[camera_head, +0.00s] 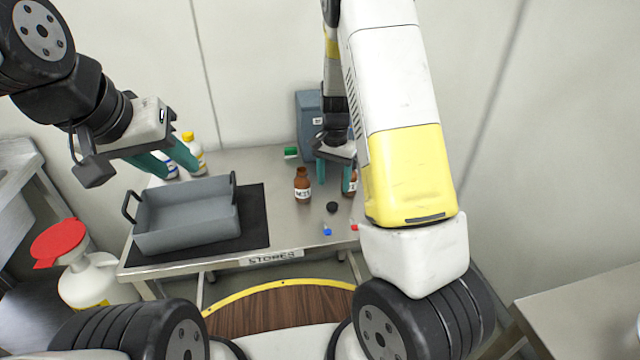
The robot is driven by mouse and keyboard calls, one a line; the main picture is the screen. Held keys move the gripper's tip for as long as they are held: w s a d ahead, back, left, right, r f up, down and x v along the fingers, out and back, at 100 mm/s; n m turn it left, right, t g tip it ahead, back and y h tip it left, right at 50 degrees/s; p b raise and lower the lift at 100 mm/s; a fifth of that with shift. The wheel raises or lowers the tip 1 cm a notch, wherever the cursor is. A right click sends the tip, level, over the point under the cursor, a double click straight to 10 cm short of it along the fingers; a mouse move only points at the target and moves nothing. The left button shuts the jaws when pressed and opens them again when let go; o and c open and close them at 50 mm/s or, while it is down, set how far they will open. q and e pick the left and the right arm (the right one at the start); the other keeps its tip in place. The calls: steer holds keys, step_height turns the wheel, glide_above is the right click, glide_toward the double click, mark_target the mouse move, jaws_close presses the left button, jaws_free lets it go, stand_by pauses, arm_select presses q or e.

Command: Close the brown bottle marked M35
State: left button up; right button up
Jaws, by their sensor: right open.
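A brown bottle (302,188) with a white label stands upright on the metal table; its mark is too small to read surely, and no cap shows on its neck. A second brown bottle (351,187) stands to its right, partly hidden by my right gripper and arm. A round black cap (332,207) lies on the table in front, between the two bottles. My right gripper (334,184) is open, pointing down, with its teal fingers just right of the first bottle and overlapping the second in view. My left gripper (181,169) is open at the left, above the tray's back edge.
A grey tray (190,238) with handles sits on a black mat (255,222). Small blue (326,231) and red (354,227) pieces lie near the front edge.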

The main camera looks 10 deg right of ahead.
mark_target(332, 205)
steer(key=shift+f, duration=1.25)
steer(key=shift+f, duration=2.65)
steer(key=shift+c, duration=0.5)
jaws_close()
steer(key=shift+r, duration=0.1)
